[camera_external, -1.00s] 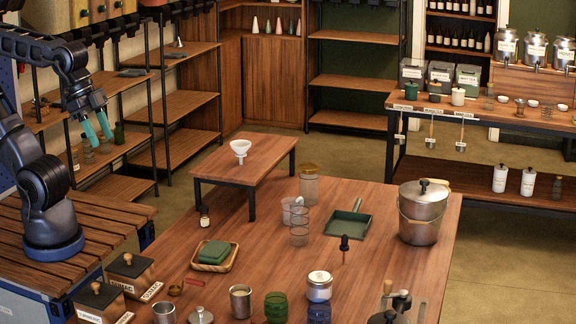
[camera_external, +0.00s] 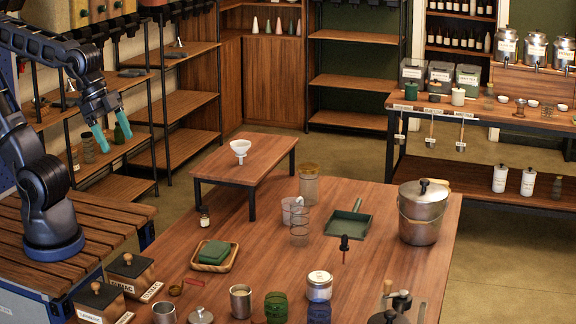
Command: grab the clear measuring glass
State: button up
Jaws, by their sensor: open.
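A clear glass cylinder with dark ring lines (camera_external: 299,226), which looks like the measuring glass, stands upright on the large wooden table. A whitish translucent cup (camera_external: 289,211) stands close behind it on the left, partly hidden by it. My gripper (camera_external: 114,141) is at the upper left, in the air in front of the shelves, with its teal fingers pointing down. Its fingers are apart with nothing between them. It is well away from the glass, to the left and higher.
A tall jar with a tan lid (camera_external: 309,184), a green dustpan (camera_external: 348,222), a dropper (camera_external: 344,246) and a metal bucket (camera_external: 424,212) stand around the glass. A small raised table (camera_external: 262,158) holds a white funnel (camera_external: 240,149). A green cloth lies in a wooden tray (camera_external: 229,262).

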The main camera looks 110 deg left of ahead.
jog(key=w+a+f+m+t, duration=0.1)
jog(key=w+a+f, duration=0.2)
jog(key=w, duration=0.4)
jog(key=w+a+f+m+t, duration=0.1)
jog(key=w+a+f, duration=0.1)
jog(key=w+a, duration=0.35)
jog(key=m+t+y, duration=0.6)
jog(key=m+t, duration=0.3)
jog(key=m, duration=1.8)
send_near(309, 208)
jog(key=a, duration=0.1)
jog(key=s+a, duration=0.1)
jog(key=shift+s+a+f, duration=0.2)
jog(key=shift+s+a, duration=0.1)
jog(key=shift+w+a+f+m+t+h, duration=0.2)
jog(key=shift+w+a+m, duration=0.25)
jog(key=shift+w, duration=1.25)
jog(key=shift+w+a+f+m+t+h, duration=0.15)
jog(key=shift+w+m, duration=0.4)
jog(key=shift+w, duration=1.1)
jog(key=shift+w+a+f+m+t+h, duration=0.2)
jog(key=shift+w+a+m, duration=0.25)
jog(key=shift+w, duration=1.25)
jog(key=shift+r, duration=0.15)
